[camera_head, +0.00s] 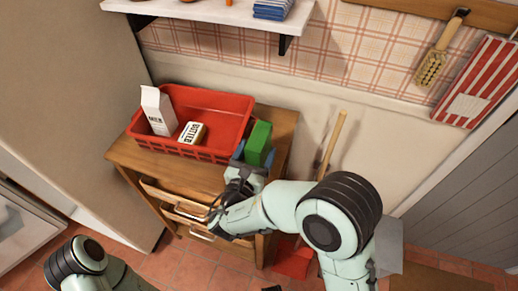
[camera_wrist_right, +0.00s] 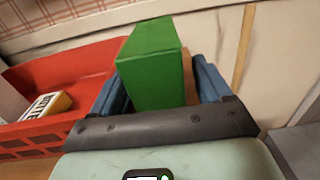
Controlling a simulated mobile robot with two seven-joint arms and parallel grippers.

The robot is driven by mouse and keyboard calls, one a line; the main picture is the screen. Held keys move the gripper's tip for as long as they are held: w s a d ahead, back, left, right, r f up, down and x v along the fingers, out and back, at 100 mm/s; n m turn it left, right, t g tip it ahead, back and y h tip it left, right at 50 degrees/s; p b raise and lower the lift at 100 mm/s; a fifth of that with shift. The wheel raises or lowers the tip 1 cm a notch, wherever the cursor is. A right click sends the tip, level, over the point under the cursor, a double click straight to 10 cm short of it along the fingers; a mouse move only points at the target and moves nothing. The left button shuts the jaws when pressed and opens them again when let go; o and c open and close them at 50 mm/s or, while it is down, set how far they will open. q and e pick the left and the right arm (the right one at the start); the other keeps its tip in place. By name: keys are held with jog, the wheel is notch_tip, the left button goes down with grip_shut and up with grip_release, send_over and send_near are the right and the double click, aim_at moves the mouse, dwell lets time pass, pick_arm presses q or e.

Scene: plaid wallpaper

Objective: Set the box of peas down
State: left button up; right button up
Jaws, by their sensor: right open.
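The green box (camera_head: 258,143), which I take to be the box of peas, stands at the right end of the wooden cabinet top (camera_head: 283,127), beside the red basket. It also shows upright in the right wrist view (camera_wrist_right: 152,72). My right gripper (camera_head: 254,156) is open, with its blue fingers on either side of the box. In the wrist view, a gap with brown wood shows between the box and the right finger. The box's lower part is hidden by the gripper. Only part of my left arm shows, at the bottom left; its gripper is out of view.
The red basket (camera_head: 231,103) on the cabinet holds a white carton (camera_head: 158,111) and a butter pack (camera_head: 192,132). The cabinet's drawers (camera_head: 172,195) are partly open. A wooden-handled broom or dustpan (camera_head: 332,146) leans on the wall to the right. A shelf (camera_head: 215,12) hangs above.

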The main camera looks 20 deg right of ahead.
jog(key=c, duration=1.3)
